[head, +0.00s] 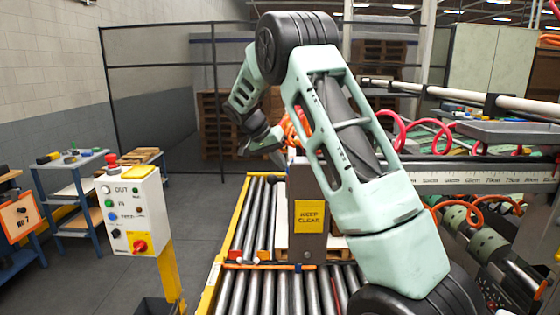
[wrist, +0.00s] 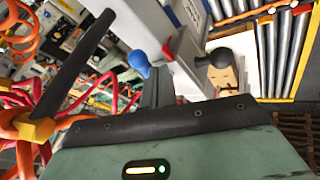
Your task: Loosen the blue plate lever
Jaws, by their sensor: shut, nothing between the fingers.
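A blue rounded knob (wrist: 138,62) shows in the wrist view, just left of my gripper's fingertips (wrist: 157,72). It looks like the end of the blue lever; the rest of it is hidden or not clear. My gripper's fingers are together and empty. They appear close to the knob, but I cannot tell whether they touch it. In the head view my gripper (head: 262,146) is beyond the grey post, above the far end of the roller conveyor. The blue knob cannot be made out there.
A black knob (wrist: 212,59) on a tan block sits right of the fingers. Red and orange hoses (wrist: 75,100) and a long black bar (wrist: 72,65) lie at the left. The roller conveyor (head: 270,292), a "KEEP CLEAR" post (head: 302,242) and a control box (head: 133,212) stand nearby.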

